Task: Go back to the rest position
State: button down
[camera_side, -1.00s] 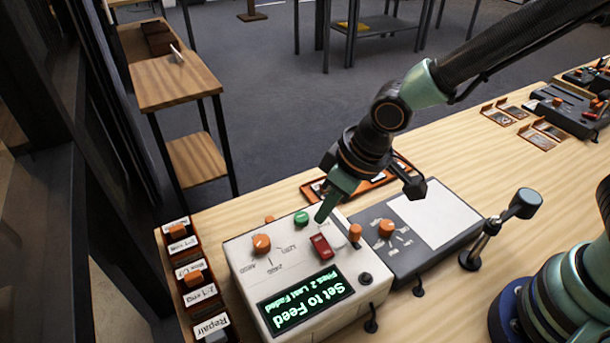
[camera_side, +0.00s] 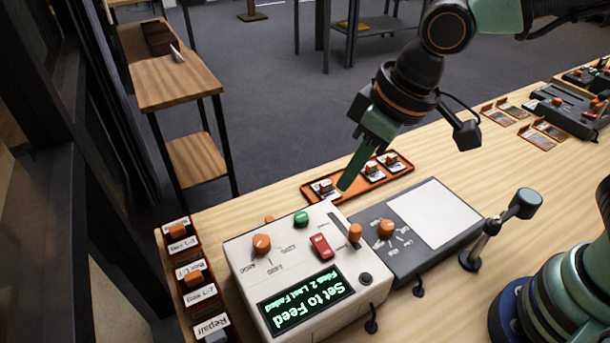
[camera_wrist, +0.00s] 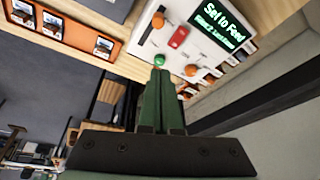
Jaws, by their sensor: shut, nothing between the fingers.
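My gripper (camera_side: 345,184) is shut and empty, its green fingers pointing down. In the side view it hangs above and behind the white control box (camera_side: 245,275), near the orange tray. In the wrist view the shut fingers of my gripper (camera_wrist: 158,75) point toward the box (camera_wrist: 160,45). The box has a lit screen (camera_side: 305,301) reading "Set to Feed", with a smaller line below. It also has an orange knob (camera_side: 261,243), a green button (camera_side: 301,218), a red switch (camera_side: 321,246) and an orange lever (camera_side: 355,232). My gripper appears apart from all of these.
An orange tray (camera_side: 398,184) with several small labelled pieces lies behind the box. A grey unit (camera_side: 405,258) with an orange knob stands beside it. A rack of labelled orange-handled pieces (camera_side: 203,303) is at the left.

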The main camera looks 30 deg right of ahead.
jog(key=shift+d, duration=0.1)
jog(key=d+r+m+t+h, duration=0.1)
jog(key=d+r+m, duration=0.1)
jog(key=d, duration=0.8)
jog(key=d+r+m+t+h, duration=0.1)
jog(key=d+r+m, duration=0.1)
jog(key=d, duration=0.9)
jog(key=shift+s+r+m+t, duration=0.3)
jog(key=shift+r+m, duration=0.1)
jog(key=shift+m, duration=0.3)
jog(key=c, duration=1.5)
grip_release()
jog(key=shift+a, duration=0.1)
jog(key=shift+c, duration=0.2)
